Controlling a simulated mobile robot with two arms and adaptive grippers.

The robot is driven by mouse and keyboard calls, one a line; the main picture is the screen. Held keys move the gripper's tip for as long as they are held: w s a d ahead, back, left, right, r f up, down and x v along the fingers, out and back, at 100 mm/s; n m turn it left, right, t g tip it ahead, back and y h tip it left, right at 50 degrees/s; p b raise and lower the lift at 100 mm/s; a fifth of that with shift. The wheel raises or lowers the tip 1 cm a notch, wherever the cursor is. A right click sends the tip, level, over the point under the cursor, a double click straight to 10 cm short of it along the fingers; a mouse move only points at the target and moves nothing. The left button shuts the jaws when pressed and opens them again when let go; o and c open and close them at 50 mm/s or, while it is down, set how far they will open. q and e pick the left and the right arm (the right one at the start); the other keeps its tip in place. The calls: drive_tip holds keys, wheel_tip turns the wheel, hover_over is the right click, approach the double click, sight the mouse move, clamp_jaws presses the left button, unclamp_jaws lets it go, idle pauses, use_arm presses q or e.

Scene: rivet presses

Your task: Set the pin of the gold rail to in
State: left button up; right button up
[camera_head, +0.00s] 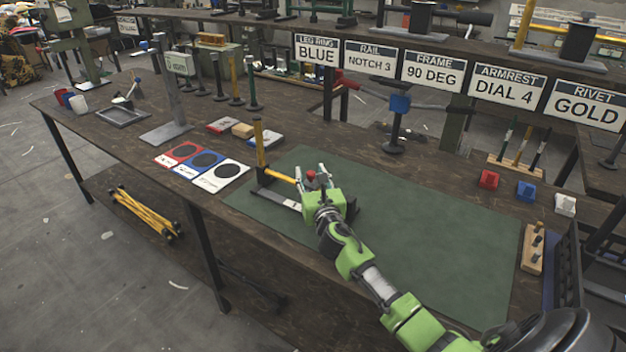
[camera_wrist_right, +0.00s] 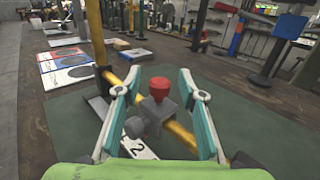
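The gold rail (camera_head: 280,176) lies low over the green mat, running from a yellow upright post (camera_head: 259,145) on the left toward my right gripper. It also shows in the right wrist view (camera_wrist_right: 182,138), passing through a grey block (camera_wrist_right: 155,110) with a red knob (camera_wrist_right: 160,86) on top and a grey round knob (camera_wrist_right: 135,127) on its near side. My right gripper (camera_head: 312,172) is open, with its fingers on either side of the block. In the right wrist view the fingers (camera_wrist_right: 160,92) appear apart from the block. The pin itself is hard to tell. My left gripper is not in view.
A numbered white plate (camera_wrist_right: 140,147) lies below the rail. The green mat (camera_head: 440,250) is mostly clear to the right. Red, blue and white blocks (camera_head: 526,190) stand at the right edge. Signs (camera_head: 370,58) hang behind, one reading RAIL NOTCH 3.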

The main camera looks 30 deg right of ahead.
drive_tip(key=v, duration=1.2)
drive_tip(key=shift+f, duration=0.15)
